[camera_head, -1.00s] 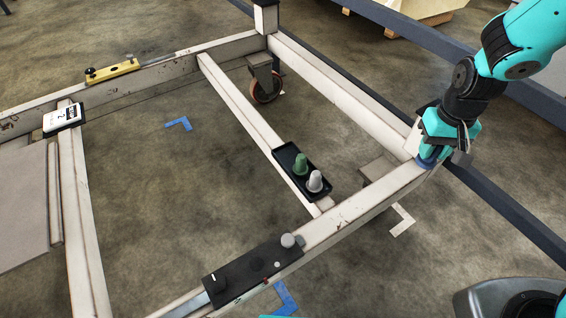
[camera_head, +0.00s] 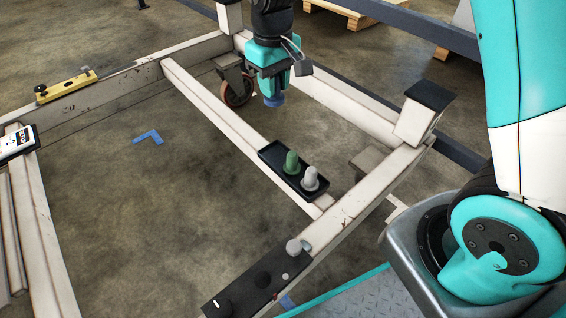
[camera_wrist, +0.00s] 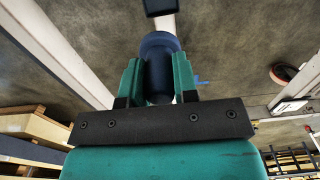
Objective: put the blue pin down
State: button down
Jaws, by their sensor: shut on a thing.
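The blue pin (camera_head: 274,99) is held in my gripper (camera_head: 270,88), its rounded end hanging down. In the wrist view the blue pin (camera_wrist: 159,65) sits between the two teal fingers of my gripper (camera_wrist: 158,78), which are shut on it. My gripper is in the air above the frame, behind the small black tray (camera_head: 272,157) and apart from it. The tray lies on the middle crossbar and holds a green pin (camera_head: 291,163) and a pale grey pin (camera_head: 310,179), both upright. In the wrist view a dark tray edge (camera_wrist: 160,6) shows at the top.
A white frame (camera_head: 350,208) with raised beams and a corner post (camera_head: 425,110) surrounds the area. A black fixture (camera_head: 255,288) with a grey knob lies on the front beam. A yellow level (camera_head: 66,86) lies on the left beam. A caster wheel (camera_head: 237,88) stands at the back.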

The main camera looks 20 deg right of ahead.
notch_tip(320, 180, down, 18)
jog(key=b, duration=0.7)
jog(key=shift+f, duration=0.15)
jog(key=shift+f, duration=0.2)
jog(key=c, duration=0.9)
grip_release()
jog(key=shift+r, duration=0.15)
notch_tip(320, 180, up, 12)
jog(key=p, duration=0.6)
jog(key=s+a+r+n+y, duration=0.1)
jog(key=s+r, duration=0.4)
jog(key=s, duration=0.3)
jog(key=s+a+r+n+y, duration=0.1)
jog(key=s+r, duration=0.3)
jog(key=s, duration=0.4)
jog(key=s+a+r+n+y, duration=0.1)
jog(key=s+a+r+y, duration=0.1)
jog(key=s+r, duration=0.3)
jog(key=shift+s+a+r, duration=0.1)
jog(key=shift+s+r, duration=0.05)
jog(key=shift+s, duration=0.85)
jog(key=shift+s+a+r, duration=0.1)
jog(key=shift+s+r, duration=0.05)
jog(key=shift+s, duration=0.8)
